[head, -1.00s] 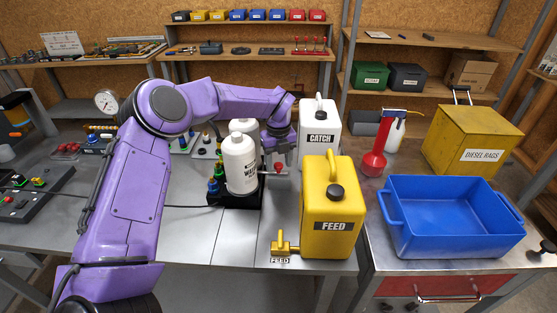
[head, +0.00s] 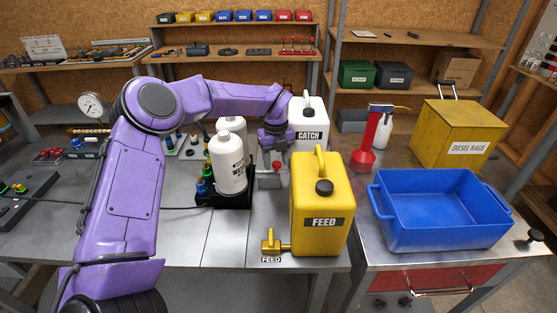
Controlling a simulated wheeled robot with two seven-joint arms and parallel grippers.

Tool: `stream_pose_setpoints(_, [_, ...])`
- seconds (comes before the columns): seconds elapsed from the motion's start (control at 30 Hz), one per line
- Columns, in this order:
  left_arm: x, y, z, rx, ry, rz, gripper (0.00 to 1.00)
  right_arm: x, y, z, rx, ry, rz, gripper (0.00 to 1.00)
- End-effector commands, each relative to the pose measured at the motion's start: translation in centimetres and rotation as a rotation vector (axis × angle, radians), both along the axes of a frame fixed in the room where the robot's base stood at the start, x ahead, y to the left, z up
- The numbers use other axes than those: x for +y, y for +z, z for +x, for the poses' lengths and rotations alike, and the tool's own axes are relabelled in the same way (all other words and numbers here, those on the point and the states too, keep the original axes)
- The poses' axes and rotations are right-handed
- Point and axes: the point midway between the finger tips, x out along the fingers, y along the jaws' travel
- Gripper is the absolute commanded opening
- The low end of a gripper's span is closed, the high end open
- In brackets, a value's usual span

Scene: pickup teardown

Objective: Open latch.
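A small red knob (head: 276,164) shows on a grey metal part beside the black holder (head: 238,203) of the white bottles; it appears to be the latch, though its shape is too small to make out. My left gripper (head: 271,166) points down at this knob, between the front white bottle (head: 228,163) and the yellow FEED can (head: 321,213). Its grey fingers overlap the metal part, and I cannot tell whether they touch the knob or how far apart they are. My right gripper is not in view.
The white CATCH can (head: 309,128) stands just behind my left gripper. A small yellow valve (head: 270,242) sits before the FEED can.

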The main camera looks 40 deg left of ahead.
Motion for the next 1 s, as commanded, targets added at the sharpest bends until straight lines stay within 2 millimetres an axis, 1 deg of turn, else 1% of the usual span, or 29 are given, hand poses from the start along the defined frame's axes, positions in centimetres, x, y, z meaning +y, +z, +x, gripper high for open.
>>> stream_pose_setpoints(0.27, [-0.1,0.0,0.1,0.0,-0.003,0.0,0.57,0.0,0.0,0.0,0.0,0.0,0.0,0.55])
stream_pose_setpoints(0.37, [-0.1,0.7,0.2,-0.002,-0.002,0.0,0.57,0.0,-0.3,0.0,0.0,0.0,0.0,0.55])
stream_pose_setpoints(0.47, [-0.1,2.5,0.2,-0.006,-0.001,0.0,0.57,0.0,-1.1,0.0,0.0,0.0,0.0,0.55])
stream_pose_setpoints(0.6, [-0.1,6.0,0.2,-0.005,-0.002,0.001,0.57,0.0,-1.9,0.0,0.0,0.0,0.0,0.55])
stream_pose_setpoints(0.73, [0.0,8.7,0.1,-0.004,-0.001,0.0,0.57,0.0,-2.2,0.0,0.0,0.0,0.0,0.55])
stream_pose_setpoints(0.83, [0.0,10.0,0.1,-0.002,-0.002,0.002,0.57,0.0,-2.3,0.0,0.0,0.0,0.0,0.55])
stream_pose_setpoints(1.0, [0.0,10.6,0.1,0.0,-0.003,0.0,0.57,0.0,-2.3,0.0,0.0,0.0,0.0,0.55])
